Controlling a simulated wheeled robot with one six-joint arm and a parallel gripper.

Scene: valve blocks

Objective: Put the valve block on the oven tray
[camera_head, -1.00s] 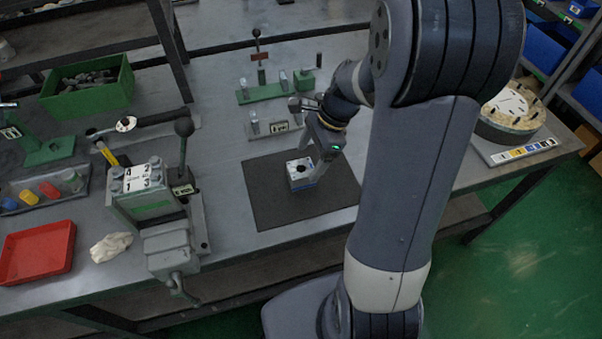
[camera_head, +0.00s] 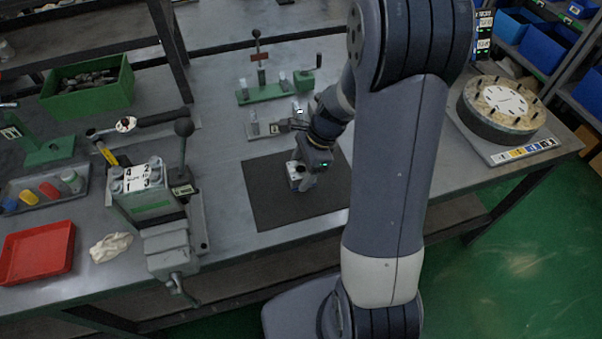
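A red tray (camera_head: 38,252) lies empty on the left front of the bench. I cannot tell whether it is the oven tray; no other clear oven tray shows.
A grey vise-like fixture with a numbered plate (camera_head: 141,178) and upright lever stands between the red tray and the black mat (camera_head: 262,207). A white cloth (camera_head: 110,246) lies by the tray. Green stands (camera_head: 274,93) are behind the mat. A round dial-like drum (camera_head: 502,107) is at right.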

